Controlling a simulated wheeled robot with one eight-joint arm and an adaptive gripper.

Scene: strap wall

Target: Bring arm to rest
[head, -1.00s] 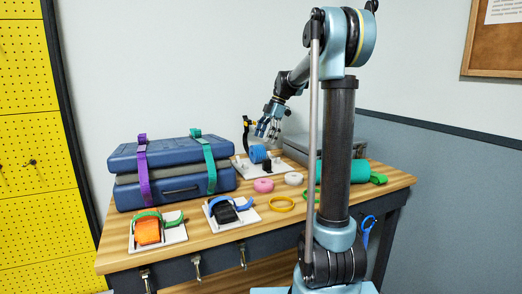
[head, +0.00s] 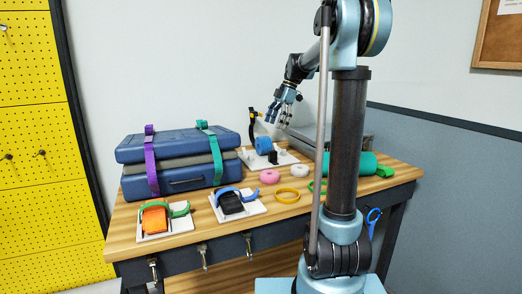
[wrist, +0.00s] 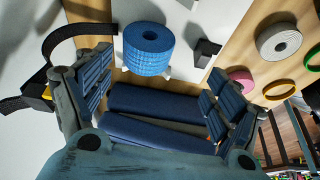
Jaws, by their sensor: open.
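My gripper (head: 287,108) is open and empty in the head view. It hangs in the air above the back of the workbench (head: 205,222), over a white board (head: 283,159) that carries a blue roll (head: 263,144). In the wrist view the two fingers of my gripper (wrist: 155,88) stand wide apart with nothing held between them. The blue roll (wrist: 148,48) shows beyond the fingertips, apart from them. A black strap (wrist: 75,32) curves by the left finger; whether it touches the finger I cannot tell.
Blue cases (head: 180,160) with purple and green straps stand at the left. Two boards with an orange block (head: 154,219) and a black block (head: 231,204) lie in front. Pink (head: 269,177), white (head: 299,170) and yellow (head: 287,196) rings lie mid-bench. A green roll (head: 355,164) lies behind my arm.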

